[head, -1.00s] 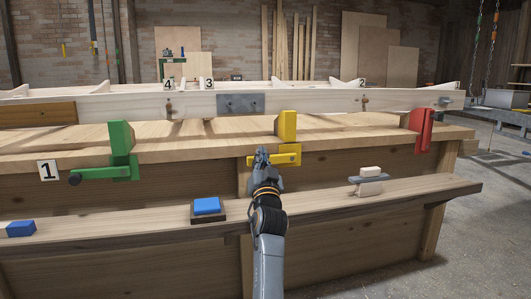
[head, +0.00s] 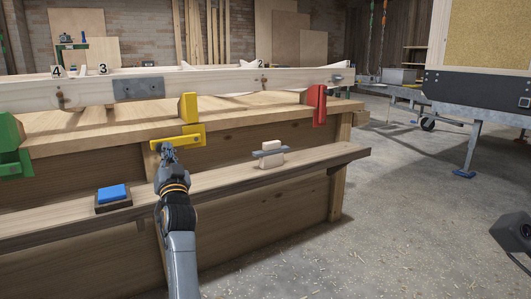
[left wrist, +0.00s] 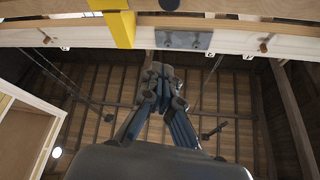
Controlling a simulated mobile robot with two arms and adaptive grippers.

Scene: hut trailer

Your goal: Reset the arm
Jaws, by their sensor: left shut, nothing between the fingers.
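My left gripper (head: 167,150) reaches up from the bottom of the head view, in front of the workbench. Its fingers are shut with nothing between them. Its tip shows against the yellow clamp (head: 189,108) on the bench edge; I cannot tell whether they touch. In the left wrist view the shut fingers (left wrist: 162,75) point up toward the roof, below the pale beam (left wrist: 90,36) and the yellow clamp (left wrist: 122,28).
A green clamp (head: 12,148) and a red clamp (head: 318,106) sit on the bench edge. Open concrete floor (head: 400,220) lies right, with a trailer (head: 478,88) beyond.

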